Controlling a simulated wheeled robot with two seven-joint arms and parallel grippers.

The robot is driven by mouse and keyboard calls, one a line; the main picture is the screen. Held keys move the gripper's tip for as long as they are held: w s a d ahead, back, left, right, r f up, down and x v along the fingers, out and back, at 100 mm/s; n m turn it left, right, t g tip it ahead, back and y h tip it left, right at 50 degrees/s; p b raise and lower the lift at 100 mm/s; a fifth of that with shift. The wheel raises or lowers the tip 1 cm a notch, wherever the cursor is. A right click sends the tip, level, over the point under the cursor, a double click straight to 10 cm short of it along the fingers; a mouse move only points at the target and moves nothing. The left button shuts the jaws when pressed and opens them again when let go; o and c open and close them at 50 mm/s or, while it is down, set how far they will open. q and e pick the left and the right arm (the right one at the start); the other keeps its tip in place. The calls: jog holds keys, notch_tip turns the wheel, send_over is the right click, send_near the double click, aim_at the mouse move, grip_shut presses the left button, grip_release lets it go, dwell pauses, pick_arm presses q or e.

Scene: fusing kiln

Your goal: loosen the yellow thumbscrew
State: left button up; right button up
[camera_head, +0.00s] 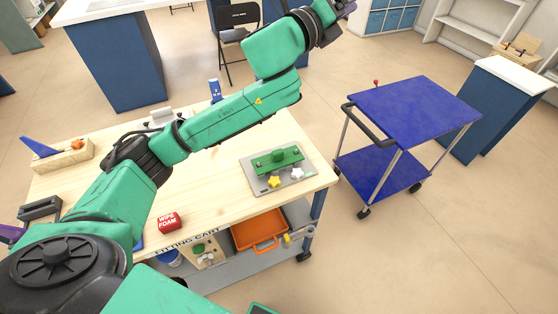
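The yellow thumbscrew (274,181), a star-shaped knob, sits at the front of a grey plate (262,190) near the right end of the wooden table. A white star-shaped knob (297,173) is just right of it. A green block (278,161) lies behind both. My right gripper (345,9) is at the top edge, far above and beyond the plate and touching nothing I can see; its tips are cut off, so its opening is unclear.
An orange bin (258,230) is on the shelf below. A blue cart (415,108) stands right, with open floor between.

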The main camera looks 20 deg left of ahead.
pick_arm(q)
jog(key=s+d+r+m+g+h, duration=0.5)
jog(key=s+d+m+g+h, duration=0.3)
jog(key=s+m+h, duration=0.15)
jog(key=s+d+f+m+g, duration=0.2)
jog(key=s+d+f+g, duration=0.1)
jog(key=s+f+g, duration=0.25)
jog(key=n+g+y+b, duration=0.1)
jog(key=n+g+y, duration=0.3)
jog(key=n+y, duration=1.1)
send_over(274, 182)
notch_tip(274, 182, down, 30)
jog(key=m+y, duration=0.4)
notch_tip(274, 182, down, 9)
jog(key=shift+r+p, duration=0.2)
jog(key=shift+p, duration=0.4)
jog(key=shift+w+f, duration=0.1)
jog(key=shift+f, duration=0.3)
grip_shut()
